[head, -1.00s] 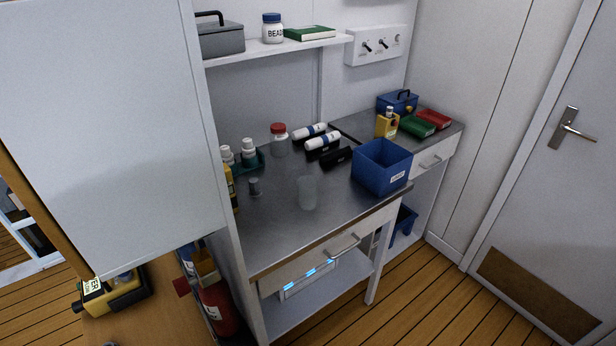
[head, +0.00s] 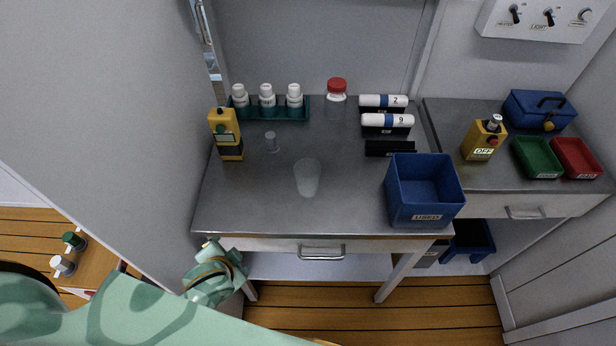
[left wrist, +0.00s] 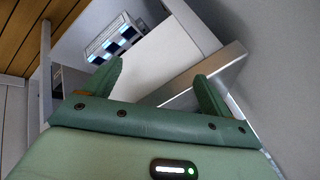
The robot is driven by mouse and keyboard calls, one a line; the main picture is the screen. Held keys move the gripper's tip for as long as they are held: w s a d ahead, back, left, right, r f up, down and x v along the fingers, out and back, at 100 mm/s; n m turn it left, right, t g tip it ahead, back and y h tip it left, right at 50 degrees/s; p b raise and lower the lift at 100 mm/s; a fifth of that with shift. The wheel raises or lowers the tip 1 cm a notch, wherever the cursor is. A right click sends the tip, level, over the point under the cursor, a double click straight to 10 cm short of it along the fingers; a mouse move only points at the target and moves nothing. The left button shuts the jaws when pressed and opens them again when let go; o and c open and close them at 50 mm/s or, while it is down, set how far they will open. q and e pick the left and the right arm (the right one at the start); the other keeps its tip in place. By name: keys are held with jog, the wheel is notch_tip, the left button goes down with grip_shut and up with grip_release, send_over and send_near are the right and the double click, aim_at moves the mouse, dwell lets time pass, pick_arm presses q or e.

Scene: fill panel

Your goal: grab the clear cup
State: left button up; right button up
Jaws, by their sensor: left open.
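In the head view the clear cup (head: 307,177) stands upright on the metal bench top (head: 262,205), left of the blue bin and near the front middle. My left gripper (head: 207,244) is low at the bench's front left corner, below and left of the cup and well apart from it. In the left wrist view my left gripper (left wrist: 158,85) is open, with its two green fingers spread and nothing between them. The cup is not in the left wrist view. My right gripper is in neither view.
A blue bin (head: 426,193) stands right of the cup. A small grey cylinder (head: 271,142) and a yellow device (head: 226,134) are behind left. A teal rack (head: 268,111) of white bottles, a red-lidded jar (head: 336,99) and white cylinders (head: 387,121) line the back. A drawer handle (head: 321,252) juts from the front.

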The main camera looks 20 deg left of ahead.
pick_arm(q)
jog(key=w+a+r+t, duration=0.1)
jog(key=w+r, duration=0.1)
jog(key=r, duration=0.1)
jog(key=w+a+r+n+t+y, duration=0.1)
jog(key=w+r+t, duration=0.1)
jog(key=w+r, duration=0.1)
jog(key=w+a+r+n+t, duration=0.1)
jog(key=w+r, duration=0.1)
jog(key=r, duration=0.1)
jog(key=shift+w+a+t, duration=0.1)
jog(key=shift+w+t, duration=0.15)
jog(key=shift+t, duration=0.05)
jog(key=w+d+r+m+t+h, duration=0.2)
jog(key=w+d+r+t+h, duration=0.1)
jog(key=w+r+t+h, duration=0.55)
jog(key=m+g+h+p, duration=0.1)
jog(key=m+g+h, duration=0.1)
jog(key=g+h, duration=0.5)
send_near(317, 167)
jog(key=w+d+g+y+b, duration=0.1)
jog(key=w+d+r+g+y+b, duration=0.1)
jog(key=shift+w+d+r+y, duration=0.2)
jog(key=shift+w+d+y, duration=0.05)
jog(key=shift+w+d, duration=0.15)
jog(key=b+x, duration=0.2)
jog(key=x, duration=0.3)
jog(key=shift+d, duration=0.15)
jog(key=shift+r, duration=0.15)
